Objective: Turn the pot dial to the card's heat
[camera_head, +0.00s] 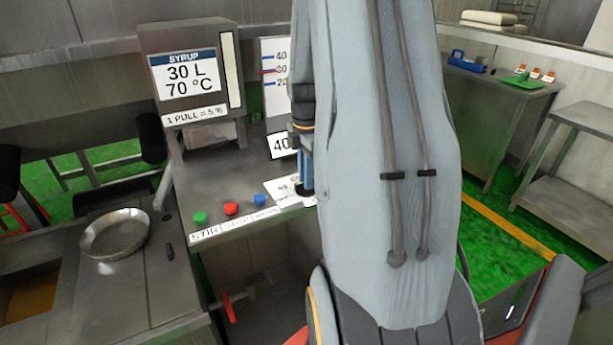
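The card (183,78) on the upright panel at the back left reads SYRUP, 30 L, 70 °C. My gripper (306,185) points down over the console, partly hidden by my own grey arm. Its blue-grey fingers are at a white marked plate (283,190) on the console top. The plate's small print is not clearly legible. I cannot make out the dial itself or where it points; my arm and gripper cover that area. I cannot tell whether the fingers are open, shut or touching anything.
Green, red and blue buttons (231,208) line the console's front edge. A level scale (270,78) and a "40" sign (281,145) stand behind. A round metal pan (115,234) lies at left. A steel table (497,100) and shelf (580,150) stand at right.

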